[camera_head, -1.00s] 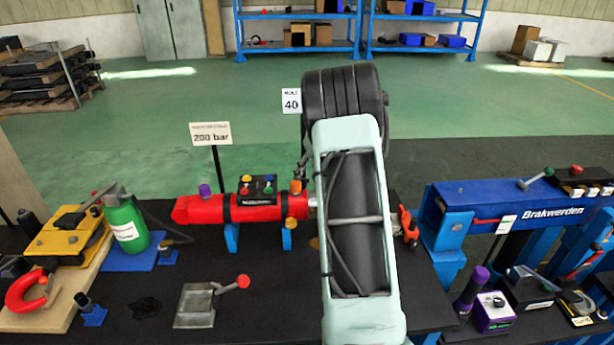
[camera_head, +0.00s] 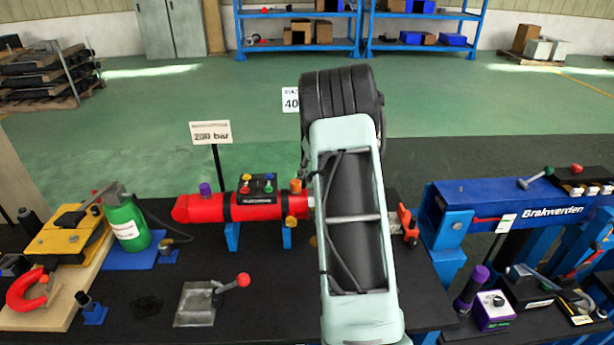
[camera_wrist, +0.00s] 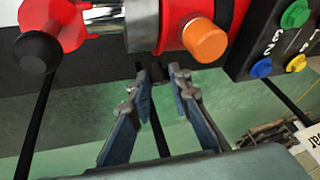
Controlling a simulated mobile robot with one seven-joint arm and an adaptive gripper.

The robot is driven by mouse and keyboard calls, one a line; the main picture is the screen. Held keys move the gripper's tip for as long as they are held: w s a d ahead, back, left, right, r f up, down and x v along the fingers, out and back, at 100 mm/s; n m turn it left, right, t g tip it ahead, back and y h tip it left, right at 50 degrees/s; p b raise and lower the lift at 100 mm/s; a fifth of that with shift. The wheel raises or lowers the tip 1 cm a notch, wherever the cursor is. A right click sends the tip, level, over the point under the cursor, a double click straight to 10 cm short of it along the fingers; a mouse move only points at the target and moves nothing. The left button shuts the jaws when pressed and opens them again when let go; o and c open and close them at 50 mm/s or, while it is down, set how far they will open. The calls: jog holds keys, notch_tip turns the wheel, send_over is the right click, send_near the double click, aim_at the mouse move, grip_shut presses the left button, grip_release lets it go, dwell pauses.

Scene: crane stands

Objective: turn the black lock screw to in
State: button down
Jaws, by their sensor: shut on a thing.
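The black lock screw (camera_wrist: 156,71) shows in the wrist view as a small dark piece just below the red cylinder, between my fingertips. My gripper (camera_wrist: 161,75) is closed in on it, with both fingertips against its sides; the tips cover much of it. The red cylinder (camera_wrist: 226,12) with its orange knob (camera_wrist: 205,40) is right above the fingertips. In the head view the red cylinder (camera_head: 205,208) lies level on blue supports; my arm hides the gripper and the lock screw there.
A silver rod (camera_wrist: 141,25) and a red end piece with a black ball (camera_wrist: 40,52) are left of the fingertips. A black box with coloured buttons (camera_wrist: 292,40) is close on the right. A blue Brakwerden unit (camera_head: 490,205) stands right of my arm.

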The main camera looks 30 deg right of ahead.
jog(key=m+h+p, duration=0.1)
jog(key=a+m+g+h+p, duration=0.1)
jog(key=m+h, duration=0.1)
jog(key=shift+w+r+h, duration=0.1)
jog(key=shift+r+h, duration=0.1)
jog(key=shift+h, duration=0.1)
jog(key=m+g+h+p, duration=0.1)
jog(key=m+h+p, duration=0.1)
jog(key=m, duration=0.1)
jog(key=shift+w+f, duration=0.15)
jog(key=shift+w+f+m+g+h, duration=0.1)
jog(key=shift+m+g+h, duration=0.85)
jog(key=shift+m, duration=0.25)
jog(key=shift+a, duration=0.1)
jog(key=c, duration=1.8)
grip_release()
jog(key=shift+o, duration=0.2)
